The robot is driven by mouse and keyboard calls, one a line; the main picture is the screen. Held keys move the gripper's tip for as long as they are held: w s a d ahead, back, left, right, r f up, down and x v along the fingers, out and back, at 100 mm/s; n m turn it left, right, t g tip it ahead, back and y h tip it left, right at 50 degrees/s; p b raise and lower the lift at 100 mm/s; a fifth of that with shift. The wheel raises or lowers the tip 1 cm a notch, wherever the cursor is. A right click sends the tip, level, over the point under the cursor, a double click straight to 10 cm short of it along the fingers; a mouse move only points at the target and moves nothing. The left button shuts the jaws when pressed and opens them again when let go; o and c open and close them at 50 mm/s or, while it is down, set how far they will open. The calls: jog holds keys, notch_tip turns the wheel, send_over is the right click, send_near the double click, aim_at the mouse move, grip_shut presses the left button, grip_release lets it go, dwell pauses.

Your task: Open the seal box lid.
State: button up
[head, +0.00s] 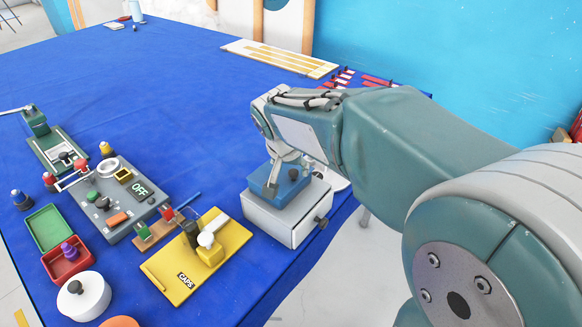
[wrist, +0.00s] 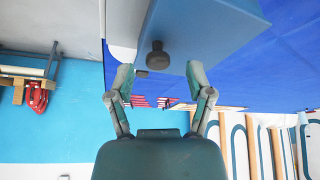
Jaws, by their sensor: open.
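A pale grey box (head: 285,222) with a blue top (head: 292,186) stands near the right edge of the table; I take it for the seal box, though no label on it is readable. A dark round knob (head: 321,222) sticks out from its side. My gripper (head: 286,172) is over the box and partly hides its top. In the wrist view my gripper (wrist: 160,74) is open and empty, its fingers apart on either side of the knob (wrist: 157,56). The box (wrist: 205,25) fills the upper middle there. Whether a finger touches it, I cannot tell.
A white round container (head: 84,296) is in front. The table's far middle is clear.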

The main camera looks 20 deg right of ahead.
jog(key=shift+w+d+f, duration=0.15)
jog(key=shift+w+f, duration=0.05)
jog(key=shift+f, duration=0.35)
jog(key=shift+c, duration=0.3)
grip_shut()
jog(key=shift+r, duration=0.15)
